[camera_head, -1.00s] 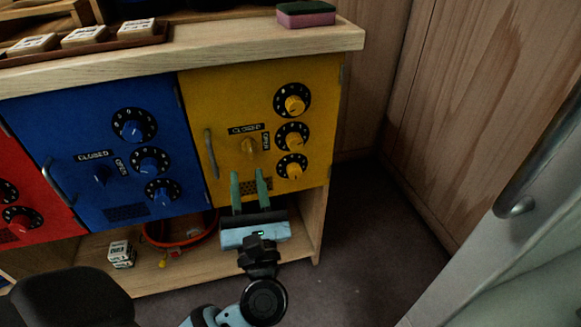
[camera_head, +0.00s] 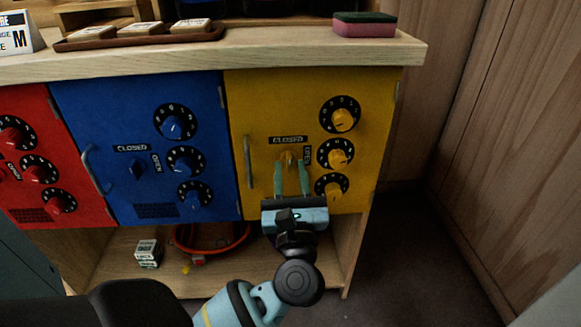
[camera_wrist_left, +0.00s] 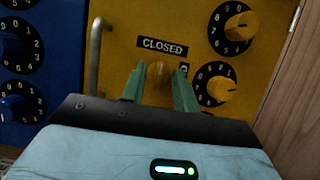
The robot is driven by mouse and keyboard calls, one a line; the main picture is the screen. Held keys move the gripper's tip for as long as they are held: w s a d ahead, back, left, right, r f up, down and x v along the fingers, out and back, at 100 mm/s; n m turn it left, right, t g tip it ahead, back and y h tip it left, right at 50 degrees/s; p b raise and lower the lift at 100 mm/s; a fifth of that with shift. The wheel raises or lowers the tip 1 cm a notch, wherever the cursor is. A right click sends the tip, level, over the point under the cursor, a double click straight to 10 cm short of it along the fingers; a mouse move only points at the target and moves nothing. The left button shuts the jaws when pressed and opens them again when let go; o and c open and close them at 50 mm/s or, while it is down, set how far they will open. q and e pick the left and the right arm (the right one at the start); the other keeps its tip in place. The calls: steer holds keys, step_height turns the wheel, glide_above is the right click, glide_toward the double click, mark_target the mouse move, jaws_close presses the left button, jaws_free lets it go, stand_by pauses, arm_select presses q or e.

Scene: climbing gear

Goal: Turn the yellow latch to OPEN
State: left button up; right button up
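The yellow latch (camera_head: 289,157) is a small knob on the yellow cabinet door (camera_head: 262,104). It stands upright, below the CLOSED label (camera_head: 288,140) and left of the sideways OPEN label (camera_head: 307,156). My left gripper (camera_head: 291,164) is open, with its green fingers reaching up at the latch. In the left wrist view the latch (camera_wrist_left: 158,73) shows between the fingertips of the left gripper (camera_wrist_left: 158,82), with a gap on each side. The OPEN label is mostly hidden there by the right finger. My right gripper is not in view.
Three yellow dials, the top one (camera_head: 341,119) among them, sit close to the right of the latch. A metal door handle (camera_head: 248,161) stands to its left. Blue (camera_head: 135,98) and red doors are further left. A wooden shelf below holds a red ring-shaped item (camera_head: 212,248).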

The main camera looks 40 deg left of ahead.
arm_select(q)
steer(key=shift+w+a+r, duration=0.3)
steer(key=shift+w+a, duration=0.1)
steer(key=shift+a, duration=0.1)
steer(key=shift+w+a, duration=0.1)
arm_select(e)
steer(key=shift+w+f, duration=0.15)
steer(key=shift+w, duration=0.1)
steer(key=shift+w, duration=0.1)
arm_select(q)
steer(key=shift+c, duration=0.3)
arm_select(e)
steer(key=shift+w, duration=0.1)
